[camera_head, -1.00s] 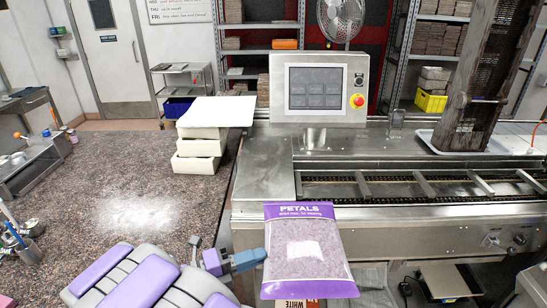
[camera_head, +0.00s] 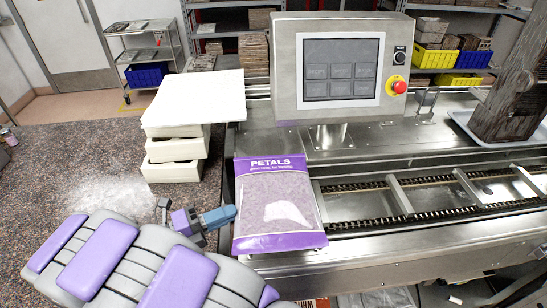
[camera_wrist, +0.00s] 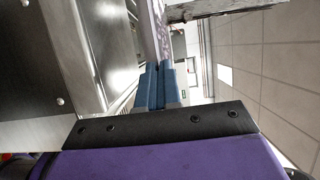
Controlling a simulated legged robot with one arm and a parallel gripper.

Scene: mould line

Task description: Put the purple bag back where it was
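The purple bag (camera_head: 278,200), labelled PETALS, is upright in front of the steel conveyor machine in the head view. My gripper (camera_head: 222,216) is at the bag's left edge, its blue fingers closed on that edge. In the wrist view the blue fingers (camera_wrist: 157,85) are together, with the thin side of the bag (camera_wrist: 155,35) rising from between them. The bag's lower edge hangs in front of the machine's front side. Whether the bag touches the machine cannot be told.
A control panel with a red button (camera_head: 398,87) stands behind the bag. The conveyor (camera_head: 440,200) runs to the right. White stacked moulds (camera_head: 175,150) stand on the speckled counter (camera_head: 100,175) at the left. A dark wooden piece (camera_head: 505,100) rises at the right.

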